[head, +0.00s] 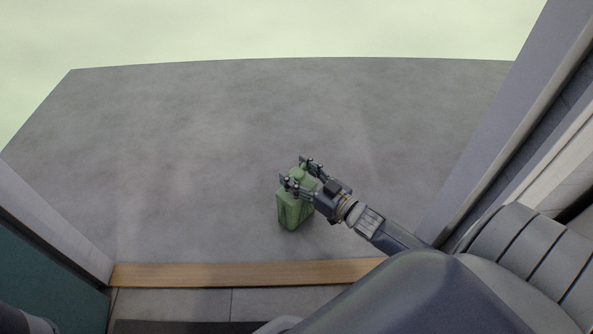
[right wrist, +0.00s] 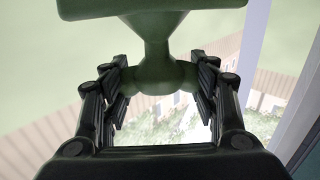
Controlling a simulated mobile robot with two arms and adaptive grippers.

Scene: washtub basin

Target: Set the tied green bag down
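The tied green bag (head: 293,211) is out beyond the wooden door sill, over the grey paving. My right gripper (head: 295,171) has its fingers on both sides of the bag's tied top. In the right wrist view the green neck (right wrist: 157,62) sits between the two fingers (right wrist: 160,76), which press against its flared end. The gripper looks shut on it. The bag's body hangs below the fingers, roughly upright. I cannot tell whether its base touches the paving. My left gripper is not in view.
Bare grey paving (head: 180,150) spreads widely around the bag. A wooden sill (head: 230,274) crosses the doorway in front. Door frame posts stand at the left (head: 50,220) and right (head: 500,130). A fence (right wrist: 50,140) shows in the right wrist view.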

